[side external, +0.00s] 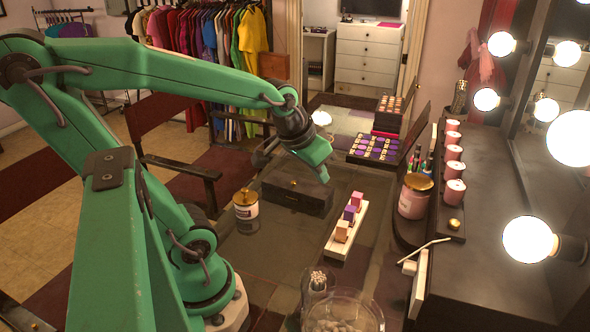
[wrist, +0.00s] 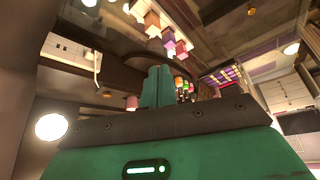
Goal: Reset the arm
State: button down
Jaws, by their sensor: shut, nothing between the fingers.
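My green arm reaches from the left of the side external view over the dressing table. My gripper (side external: 322,173) hangs above the table, over the right part of a dark closed box (side external: 297,196), with a gap below it. In the wrist view my gripper's green fingers (wrist: 157,88) are together with nothing between them. To the right of the box, a white tray (side external: 346,231) holds several small pink, purple and tan blocks (side external: 350,213).
A gold-lidded jar (side external: 246,210) stands left of the box. An eyeshadow palette (side external: 375,148), a pink jar (side external: 414,196) and several pink candles (side external: 453,167) are at the right. Lit mirror bulbs (side external: 530,239) line the right edge. A glass bowl (side external: 343,312) is in front.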

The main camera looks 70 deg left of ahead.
jog(key=s+d+r+m+h, duration=0.1)
jog(key=s+d+r+m, duration=0.1)
jog(key=s+d, duration=0.3)
jog(key=shift+s+d+r+m, duration=0.2)
jog(key=shift+d+r+m, duration=0.15)
jog(key=shift+r, duration=0.3)
